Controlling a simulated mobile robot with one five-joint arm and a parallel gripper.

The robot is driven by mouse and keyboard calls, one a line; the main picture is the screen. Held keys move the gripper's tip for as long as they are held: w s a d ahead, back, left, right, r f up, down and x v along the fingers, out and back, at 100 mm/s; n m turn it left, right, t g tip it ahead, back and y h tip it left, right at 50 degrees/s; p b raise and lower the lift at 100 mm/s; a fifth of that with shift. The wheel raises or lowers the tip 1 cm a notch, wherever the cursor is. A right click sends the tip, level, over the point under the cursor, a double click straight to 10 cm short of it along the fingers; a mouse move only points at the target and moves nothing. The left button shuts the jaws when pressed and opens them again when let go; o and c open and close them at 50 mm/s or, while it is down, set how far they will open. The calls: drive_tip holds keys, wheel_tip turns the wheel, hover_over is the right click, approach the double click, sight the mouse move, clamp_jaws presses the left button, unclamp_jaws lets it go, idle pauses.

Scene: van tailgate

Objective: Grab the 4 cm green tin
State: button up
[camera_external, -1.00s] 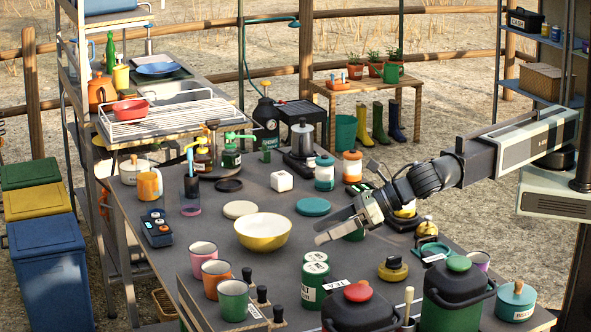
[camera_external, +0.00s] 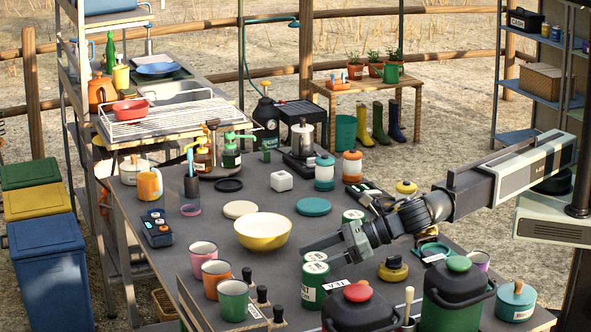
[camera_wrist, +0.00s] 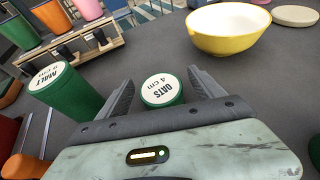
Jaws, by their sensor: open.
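The 4 cm green tin (camera_wrist: 161,90), with a white lid reading OATS, stands upright on the grey table between the spread fingers of my gripper (camera_wrist: 161,76) in the wrist view. A gap shows between it and the left finger; the right finger is close beside it. In the external view this tin (camera_external: 315,257) is partly behind a taller green tin (camera_external: 313,287), with my gripper (camera_external: 315,254) low around it. The taller tin, marked MALT 9 cm (camera_wrist: 68,92), stands just left of the left finger in the wrist view.
A yellow bowl (camera_external: 262,232) stands beyond the fingers. Another green tin (camera_external: 353,216) stands behind my gripper. Mugs (camera_external: 233,300) in a rack, a black canister with a red knob (camera_external: 358,306) and a yellow-black object (camera_external: 393,269) crowd the front.

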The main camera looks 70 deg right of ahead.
sight(304, 258)
drive_tip(key=x, duration=0.2)
drive_tip(key=shift+w+a+f+b, duration=0.1)
drive_tip(key=shift+w+f+b, duration=0.15)
drive_tip(key=shift+b, duration=0.1)
drive_tip(key=shift+s+r, duration=0.1)
drive_tip(key=shift+r, duration=0.05)
drive_tip(key=c, duration=1.5)
drive_tip(key=shift+r, duration=0.1)
wheel_tip(304, 258, up, 10)
drive_tip(key=p, duration=1)
